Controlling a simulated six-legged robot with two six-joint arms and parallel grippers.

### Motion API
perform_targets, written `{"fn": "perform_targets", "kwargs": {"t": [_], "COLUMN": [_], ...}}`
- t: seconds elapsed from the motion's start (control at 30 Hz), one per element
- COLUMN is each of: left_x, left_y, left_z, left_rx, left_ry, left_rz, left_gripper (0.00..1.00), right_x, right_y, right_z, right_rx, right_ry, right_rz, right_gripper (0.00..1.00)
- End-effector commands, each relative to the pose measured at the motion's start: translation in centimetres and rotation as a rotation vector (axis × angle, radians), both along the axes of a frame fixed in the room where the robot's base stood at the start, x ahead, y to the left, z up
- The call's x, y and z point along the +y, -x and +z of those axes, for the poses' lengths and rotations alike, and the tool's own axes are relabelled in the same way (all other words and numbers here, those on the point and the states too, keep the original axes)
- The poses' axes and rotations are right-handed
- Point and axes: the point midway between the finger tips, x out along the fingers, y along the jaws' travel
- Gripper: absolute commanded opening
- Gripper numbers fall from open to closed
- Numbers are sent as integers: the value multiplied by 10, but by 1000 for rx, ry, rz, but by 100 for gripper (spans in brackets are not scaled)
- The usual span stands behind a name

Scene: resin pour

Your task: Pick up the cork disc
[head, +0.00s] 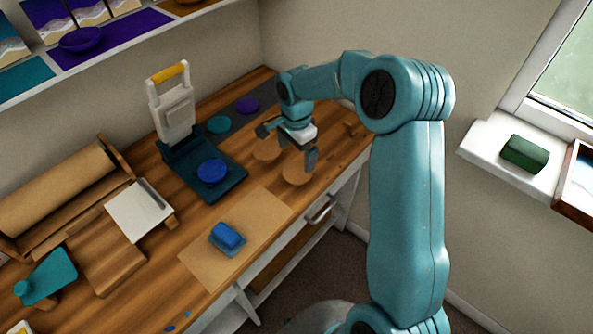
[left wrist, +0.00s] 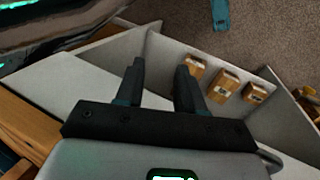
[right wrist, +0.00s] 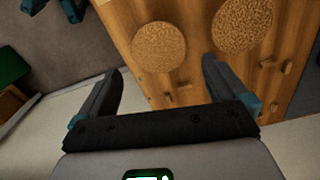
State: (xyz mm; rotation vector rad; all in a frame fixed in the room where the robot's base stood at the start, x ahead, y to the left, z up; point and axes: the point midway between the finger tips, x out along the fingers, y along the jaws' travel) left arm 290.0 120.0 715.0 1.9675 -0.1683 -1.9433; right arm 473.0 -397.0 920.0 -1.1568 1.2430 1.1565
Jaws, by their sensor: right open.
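Two round tan cork discs lie on the wooden bench in the head view, a nearer one (head: 297,176) and a farther one (head: 266,150). Both also show in the right wrist view, one ahead of the gap between the fingers (right wrist: 159,45) and one further right (right wrist: 242,25). My right gripper (head: 288,146) hangs above the discs, open and empty; its fingers are spread in the right wrist view (right wrist: 163,68). I cannot tell its exact height. My left gripper (left wrist: 160,68) is out of the head view; its fingers stand apart with nothing between them.
A dark teal press (head: 225,183) holding a blue disc (head: 212,171) stands left of the discs. A brown mat (head: 200,255) with a blue block (head: 227,235) lies nearer. Teal (head: 219,125) and purple (head: 247,105) discs lie behind. Small wooden pieces lie at the bench's right.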

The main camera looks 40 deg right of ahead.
Motion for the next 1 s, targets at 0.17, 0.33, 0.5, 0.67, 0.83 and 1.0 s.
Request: {"fn": "perform_targets", "kwargs": {"t": [0.17, 0.33, 0.5, 0.67, 0.83, 1.0], "left_x": [0, 0, 0, 0, 0, 0], "left_y": [0, 0, 0, 0, 0, 0], "left_z": [3, 13, 14, 14, 13, 11], "left_rx": [1, 0, 0, 1, 0, 0], "left_ry": [0, 0, 0, 0, 0, 0], "left_rz": [0, 0, 0, 0, 0, 0], "left_gripper": [38, 38, 38, 38, 38, 38], "right_x": [0, 3, 3, 3, 3, 3], "right_y": [0, 1, -1, -1, -1, -1], "right_z": [-13, -39, -59, -61, -61, -62], "right_rx": [2, 4, 1, -1, -1, -1], "right_ry": [0, -2, -1, 0, 0, 0], "right_rz": [-1, 1, -2, -1, -1, -1], "right_gripper": [100, 100, 100, 100, 100, 100]}}
